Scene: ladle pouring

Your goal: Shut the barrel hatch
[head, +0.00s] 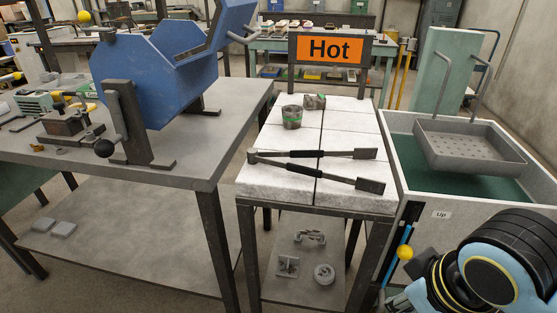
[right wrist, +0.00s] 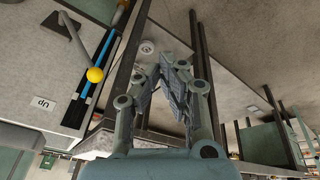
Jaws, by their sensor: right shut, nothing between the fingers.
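The blue barrel (head: 145,80) sits in a dark stand on the left workbench. Its hatch (head: 222,22) appears open, a blue panel standing up at the barrel's upper right with a grey bar handle (head: 246,36); its top is cut off by the frame edge. My right gripper (right wrist: 176,72) is shut and empty in the right wrist view, low beside the tables and far from the barrel. In the head view only my right arm shows at the lower right. My left gripper is not in view.
A white-topped table (head: 350,190) holds tongs (head: 318,154) and two small cups (head: 292,117) below an orange Hot sign (head: 331,49). A tank (head: 468,198) with a raised perforated tray (head: 466,145) stands right. A black-knobbed crank (head: 106,147) hangs before the barrel.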

